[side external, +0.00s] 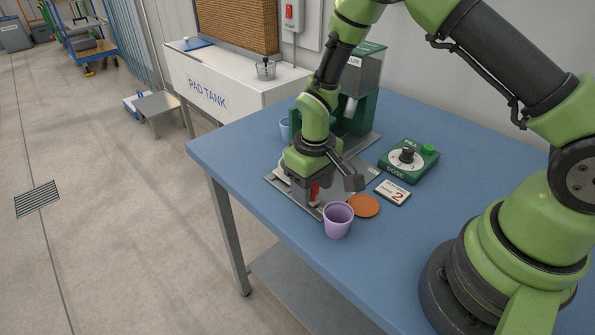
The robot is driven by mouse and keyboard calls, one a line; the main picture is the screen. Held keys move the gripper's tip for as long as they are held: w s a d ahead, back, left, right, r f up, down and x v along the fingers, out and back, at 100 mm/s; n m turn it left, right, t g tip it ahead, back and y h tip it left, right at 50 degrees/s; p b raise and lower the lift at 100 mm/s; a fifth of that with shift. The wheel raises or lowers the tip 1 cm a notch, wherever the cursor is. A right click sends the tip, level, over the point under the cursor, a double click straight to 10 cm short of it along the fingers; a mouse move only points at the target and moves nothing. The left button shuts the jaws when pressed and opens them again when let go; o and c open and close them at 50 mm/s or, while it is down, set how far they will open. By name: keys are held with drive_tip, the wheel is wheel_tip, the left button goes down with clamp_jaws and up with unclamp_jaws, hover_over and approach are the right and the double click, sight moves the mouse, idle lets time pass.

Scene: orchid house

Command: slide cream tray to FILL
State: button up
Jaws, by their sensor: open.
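My gripper (332,185) is low over a grey metal plate (277,182) at the front of the blue bench, jaws apart. A pale rim (283,164) shows just left of my gripper and may be the cream tray; my gripper hides most of it. A small red piece (315,190) shows by the fingers; I cannot tell whether they touch it. The green and grey filler machine (362,75) stands behind, partly hidden by my arm.
A purple pot (338,220) stands near the bench's front edge, beside an orange disc (363,205). A card marked 2 (393,192) and a green dial box (408,160) lie right. A pale blue pot (285,130) is behind. The bench's left end is clear.

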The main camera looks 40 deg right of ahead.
drive_tip(key=c, duration=0.7)
drive_tip(key=shift+o, duration=0.2)
drive_tip(key=shift+d, duration=8.45)
drive_tip(key=o, duration=0.7)
drive_tip(key=shift+c, duration=0.2)
drive_tip(key=shift+r, duration=0.15)
wheel_tip(320, 180, up, 7)
